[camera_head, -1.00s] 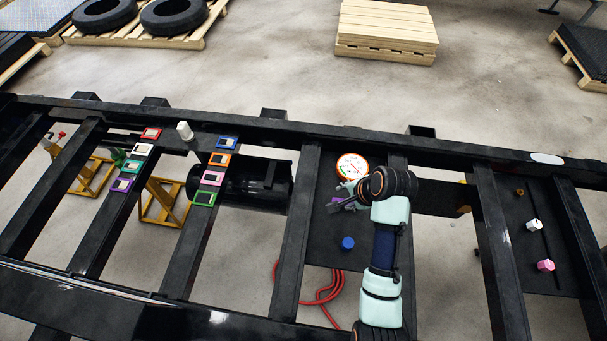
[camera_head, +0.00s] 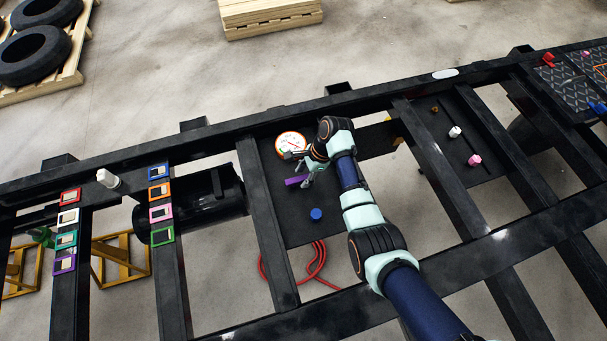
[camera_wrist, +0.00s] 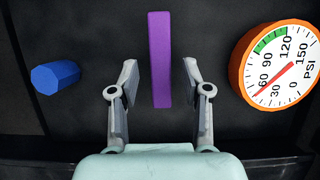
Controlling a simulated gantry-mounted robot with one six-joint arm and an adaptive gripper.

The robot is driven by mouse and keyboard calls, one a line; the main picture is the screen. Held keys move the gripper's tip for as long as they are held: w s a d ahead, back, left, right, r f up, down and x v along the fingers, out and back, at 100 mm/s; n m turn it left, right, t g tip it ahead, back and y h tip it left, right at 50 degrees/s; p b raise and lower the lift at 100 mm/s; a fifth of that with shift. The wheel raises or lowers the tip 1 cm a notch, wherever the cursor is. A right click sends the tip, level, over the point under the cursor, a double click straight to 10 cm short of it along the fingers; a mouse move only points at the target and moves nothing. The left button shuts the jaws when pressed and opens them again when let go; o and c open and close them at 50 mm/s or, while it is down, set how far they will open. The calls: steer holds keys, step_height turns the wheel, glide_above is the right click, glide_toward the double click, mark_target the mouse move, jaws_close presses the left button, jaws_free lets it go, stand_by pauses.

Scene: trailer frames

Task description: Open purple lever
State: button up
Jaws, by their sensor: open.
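The purple lever (camera_wrist: 160,60) shows in the wrist view as a long upright bar at the middle, with its lower end between my fingers. My gripper (camera_wrist: 160,85) is open, with one finger on each side of the lever and a visible gap on both sides. In the head view the purple lever (camera_head: 295,181) lies on the dark panel below the round gauge, and my gripper (camera_head: 307,177) is at its right end. The far end of the lever in the wrist view is clear of my fingers.
An orange-rimmed pressure gauge (camera_wrist: 278,65) stands right of my gripper in the wrist view. A blue knob (camera_wrist: 55,77) stands to the left. In the head view, black frame beams (camera_head: 268,225) border the panel, and a red hose (camera_head: 297,268) lies below.

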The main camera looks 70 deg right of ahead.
jaws_close()
